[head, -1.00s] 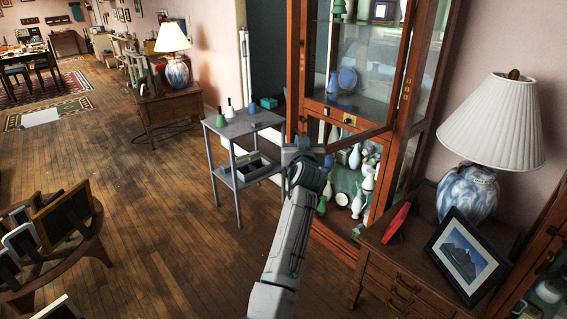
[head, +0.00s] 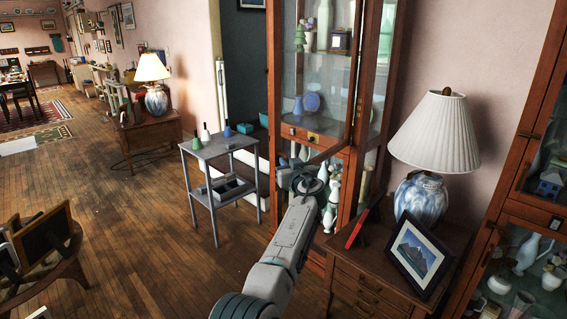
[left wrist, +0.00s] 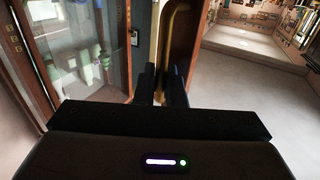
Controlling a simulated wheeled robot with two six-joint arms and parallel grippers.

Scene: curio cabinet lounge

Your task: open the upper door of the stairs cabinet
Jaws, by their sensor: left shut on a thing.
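The tall wooden cabinet (head: 368,165) stands right of centre in the head view, with figurines and vases behind glass. Its upper glass door (head: 273,70) appears swung partly out toward me, its free edge on the left. My left gripper (head: 300,180) is at the lower free edge of that door. In the left wrist view the gripper's dark fingers (left wrist: 162,85) are shut on a curved brass handle (left wrist: 175,35) on the wooden door frame (left wrist: 187,50). The fingertips partly hide the handle's lower end. My right gripper is out of view.
A grey two-tier stand (head: 215,150) with several bells is left of the door. A side table (head: 350,255) with a white-shaded lamp (head: 435,130) and framed picture (head: 420,252) is close on the right. Wooden floor (head: 130,230) is open at left; a frame-laden table (head: 60,270) stands lower left.

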